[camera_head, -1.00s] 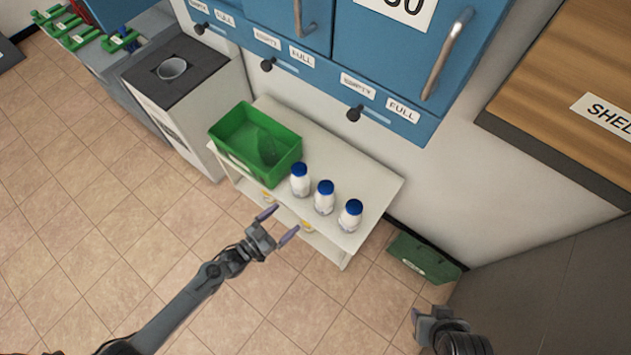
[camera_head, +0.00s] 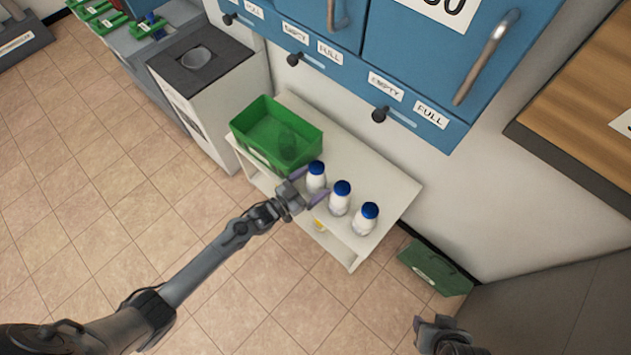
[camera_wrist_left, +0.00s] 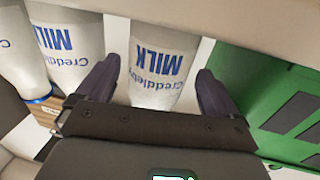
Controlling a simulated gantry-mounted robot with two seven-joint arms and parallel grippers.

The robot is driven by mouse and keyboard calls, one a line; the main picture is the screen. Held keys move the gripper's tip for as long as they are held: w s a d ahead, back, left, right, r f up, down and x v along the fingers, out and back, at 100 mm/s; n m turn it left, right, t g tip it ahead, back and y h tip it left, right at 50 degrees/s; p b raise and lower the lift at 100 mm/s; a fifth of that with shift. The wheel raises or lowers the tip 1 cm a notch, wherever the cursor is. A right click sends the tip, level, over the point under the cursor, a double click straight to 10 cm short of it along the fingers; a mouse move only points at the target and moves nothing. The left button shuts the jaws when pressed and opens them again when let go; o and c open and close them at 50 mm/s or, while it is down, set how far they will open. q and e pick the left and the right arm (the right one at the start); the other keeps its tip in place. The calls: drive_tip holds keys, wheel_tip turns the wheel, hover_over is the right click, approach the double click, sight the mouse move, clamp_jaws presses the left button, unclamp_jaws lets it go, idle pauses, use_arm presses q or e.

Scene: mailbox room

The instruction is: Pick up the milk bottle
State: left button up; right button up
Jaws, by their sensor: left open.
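Three white milk bottles with blue caps stand in a row on the white shelf unit's top (camera_head: 395,197): a left one (camera_head: 316,180), a middle one (camera_head: 340,200) and a right one (camera_head: 365,221). My left gripper (camera_head: 308,187) is open at the left bottle. In the left wrist view this bottle (camera_wrist_left: 160,68) stands upside down in the picture between the two spread fingers (camera_wrist_left: 156,88), with gaps beside it. Two other bottles (camera_wrist_left: 70,45) show at the left there. My right gripper (camera_head: 434,332) is at the bottom right, away from the shelf; its fingers are unclear.
A green crate (camera_head: 255,148) stands left of the bottles and close to the left gripper in the wrist view (camera_wrist_left: 290,85). Blue cabinets (camera_head: 420,60) hang above the shelf. Another green crate (camera_head: 435,268) is on the floor at right. The tiled floor in front is clear.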

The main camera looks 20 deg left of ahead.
sight(322, 177)
use_arm(q)
drive_tip(key=b+x, duration=0.1)
drive_tip(key=x, duration=0.2)
drive_tip(key=shift+w+d, duration=0.2)
drive_tip(key=shift+d, duration=0.1)
drive_tip(key=shift+s+a, duration=0.1)
drive_tip(key=shift+a, duration=0.05)
drive_tip(key=shift+c, duration=0.4)
drive_tip(key=c, duration=1.2)
drive_tip(key=shift+r, duration=0.1)
drive_tip(key=shift+c, duration=1)
drive_tip(key=shift+r, duration=0.1)
